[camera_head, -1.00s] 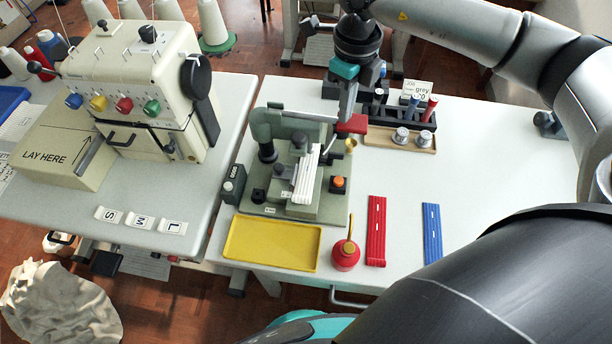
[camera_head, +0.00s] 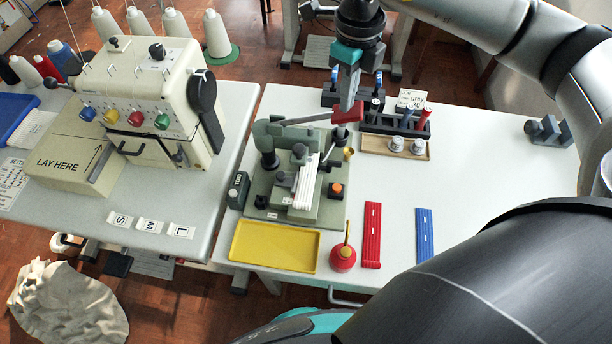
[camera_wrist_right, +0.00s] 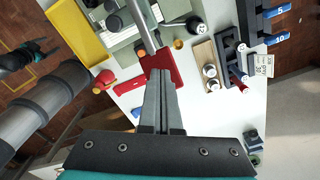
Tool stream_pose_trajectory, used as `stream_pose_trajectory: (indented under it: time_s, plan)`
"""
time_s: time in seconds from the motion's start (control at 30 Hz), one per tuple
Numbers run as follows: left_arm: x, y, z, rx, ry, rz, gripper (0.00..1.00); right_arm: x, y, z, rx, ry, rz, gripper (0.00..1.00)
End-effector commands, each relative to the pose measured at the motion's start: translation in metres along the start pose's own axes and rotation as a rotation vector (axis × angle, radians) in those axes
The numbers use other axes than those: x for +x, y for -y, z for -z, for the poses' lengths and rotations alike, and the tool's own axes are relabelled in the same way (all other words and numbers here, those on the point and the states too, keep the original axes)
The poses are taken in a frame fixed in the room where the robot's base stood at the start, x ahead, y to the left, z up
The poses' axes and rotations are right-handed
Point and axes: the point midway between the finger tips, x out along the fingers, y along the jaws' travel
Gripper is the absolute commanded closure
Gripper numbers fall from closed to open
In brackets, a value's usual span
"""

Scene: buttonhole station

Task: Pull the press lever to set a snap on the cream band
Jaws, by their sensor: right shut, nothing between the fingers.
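The green-grey snap press (camera_head: 262,190) stands on the white table. Its grey lever (camera_head: 308,119) slopes up to the right and ends in a red handle (camera_head: 347,111). The cream band (camera_head: 306,182) lies on the press under the lever. My right gripper (camera_head: 347,104) is shut and empty, with its fingertips at the red handle. In the right wrist view the shut fingers (camera_wrist_right: 162,80) overlap the handle (camera_wrist_right: 160,65); I cannot tell whether they touch. A dark gripper (camera_wrist_right: 40,48), apparently my left, shows over the floor in that view; its jaws are unclear.
A yellow tray (camera_head: 274,247), red oil can (camera_head: 343,259), red band (camera_head: 372,235) and blue band (camera_head: 424,235) lie in front of or beside the press. A wooden tray (camera_head: 372,145) and dark rack (camera_head: 380,121) stand behind right. The buttonhole machine (camera_head: 150,90) stands left.

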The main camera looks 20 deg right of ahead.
Motion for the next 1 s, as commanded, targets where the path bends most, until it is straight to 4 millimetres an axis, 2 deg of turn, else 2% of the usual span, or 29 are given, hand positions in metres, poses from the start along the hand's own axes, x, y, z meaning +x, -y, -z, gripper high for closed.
stream_pose_trajectory:
  time_s: [0.03,0.53,1.0]
  plan:
    - [-0.007,0.000,0.001,0.000,0.000,0.000,0.21,-0.009,0.000,0.000,0.000,0.001,0.001,1.00]
    - [-0.040,0.000,0.004,0.000,0.000,0.000,0.21,-0.057,0.000,0.000,0.000,0.001,0.001,1.00]
    - [-0.040,0.000,0.004,0.000,0.000,0.000,0.21,-0.058,0.000,0.000,0.000,0.000,0.001,1.00]
